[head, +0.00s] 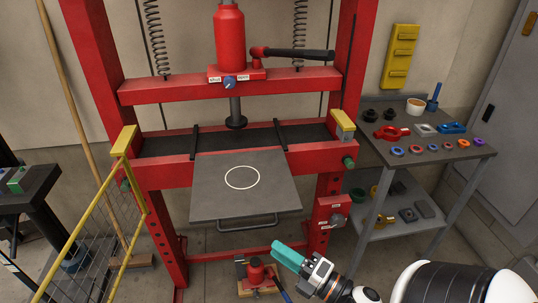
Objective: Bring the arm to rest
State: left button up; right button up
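My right arm (450,285) comes in from the bottom right. Its gripper (289,255) has teal fingers that point up and to the left, in front of the red press and lower in the picture than its grey plate. The fingers overlap from this angle, so I cannot tell whether they are open or shut. I see nothing held in them. My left gripper is not in view.
The red press frame (185,250) carries a grey plate (275,190) with a white ring and a handle. A red bottle jack (256,275) stands below. A grey side table (455,155) with several small parts is right. A yellow mesh guard (100,220) is left.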

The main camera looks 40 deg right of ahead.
jog(key=shift+f, duration=0.1)
jog(key=s+a+f+m+g+h, duration=0.1)
jog(key=s+f+m+g+h, duration=0.3)
jog(key=f, duration=0.7)
jog(key=w+f+m+g+y, duration=0.1)
jog(key=f+m, duration=0.4)
jog(key=f, duration=0.7)
jog(key=s+a+f+m+g+h, duration=0.1)
jog(key=s+f+m+g+h, duration=0.3)
jog(key=f, duration=0.7)
jog(key=s+a+f+m+g+y, duration=0.2)
jog(key=s+f+m+g, duration=0.5)
jog(key=s+f, duration=1)
jog(key=shift+s+a+f+g, duration=0.25)
jog(key=shift+s+a+g, duration=0.65)
jog(key=shift+s+g, duration=0.15)
